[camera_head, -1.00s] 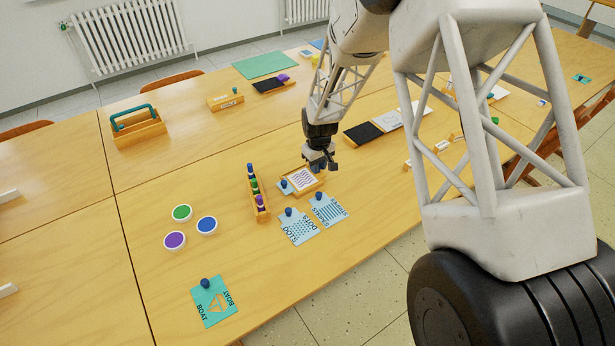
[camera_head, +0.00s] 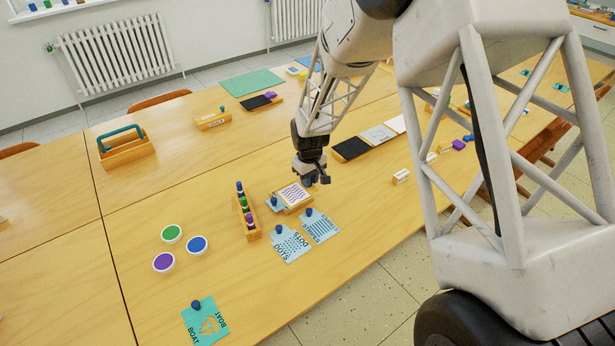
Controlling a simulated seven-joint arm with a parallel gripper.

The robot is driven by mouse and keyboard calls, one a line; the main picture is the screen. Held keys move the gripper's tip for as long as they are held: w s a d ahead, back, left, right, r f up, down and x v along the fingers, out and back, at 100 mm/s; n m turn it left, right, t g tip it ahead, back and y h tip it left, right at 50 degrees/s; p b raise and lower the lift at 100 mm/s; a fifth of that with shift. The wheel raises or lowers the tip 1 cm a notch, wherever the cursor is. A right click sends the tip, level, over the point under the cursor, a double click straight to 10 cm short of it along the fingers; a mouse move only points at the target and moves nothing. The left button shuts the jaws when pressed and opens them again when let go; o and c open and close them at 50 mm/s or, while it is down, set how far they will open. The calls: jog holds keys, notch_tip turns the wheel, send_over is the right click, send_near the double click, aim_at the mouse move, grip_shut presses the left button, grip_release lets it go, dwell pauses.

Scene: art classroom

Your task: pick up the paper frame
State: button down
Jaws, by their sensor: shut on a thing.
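The paper frame (camera_head: 292,195) is a small light-wood frame around a white sheet with purple wavy lines. It is near the middle of the table, just right of the slim wooden rack. My gripper (camera_head: 312,182) is at its far right edge, pointing down and shut on it. The fingertips are small and partly hidden, so the exact grip does not show. I cannot tell whether the frame touches the table. A light-blue card with a dark blue knob (camera_head: 273,202) shows at its left edge.
A wooden rack of coloured pegs (camera_head: 246,216) stands close left. Light-blue knobbed cards, dots (camera_head: 289,245) and stripes (camera_head: 320,227), lie in front. Green (camera_head: 171,233), blue (camera_head: 197,245) and purple (camera_head: 164,262) discs lie left. A black panel (camera_head: 351,149) lies behind right.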

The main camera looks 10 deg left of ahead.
jog(key=s+d, duration=0.1)
jog(key=s, duration=0.3)
jog(key=s+d, duration=0.2)
jog(key=s, duration=0.2)
jog(key=s+d+r, duration=0.1)
jog(key=s+d, duration=0.1)
jog(key=s, duration=0.2)
jog(key=shift+d, duration=0.1)
dwell(0.4)
jog(key=w+d, duration=0.1)
jog(key=w, duration=0.3)
jog(key=w+d, duration=0.1)
jog(key=w, duration=0.3)
jog(key=w+d, duration=0.2)
jog(key=w, duration=0.2)
jog(key=shift+w+f, duration=0.25)
jog(key=shift+f, duration=0.1)
jog(key=w+a, duration=0.1)
jog(key=w, duration=0.4)
jog(key=w+a+f, duration=0.1)
jog(key=w+a, duration=0.1)
jog(key=w, duration=0.3)
jog(key=w+a, duration=0.1)
jog(key=w, duration=0.4)
jog(key=shift+w+a+f, duration=0.15)
jog(key=shift+a+f, duration=0.05)
jog(key=shift+f, duration=0.1)
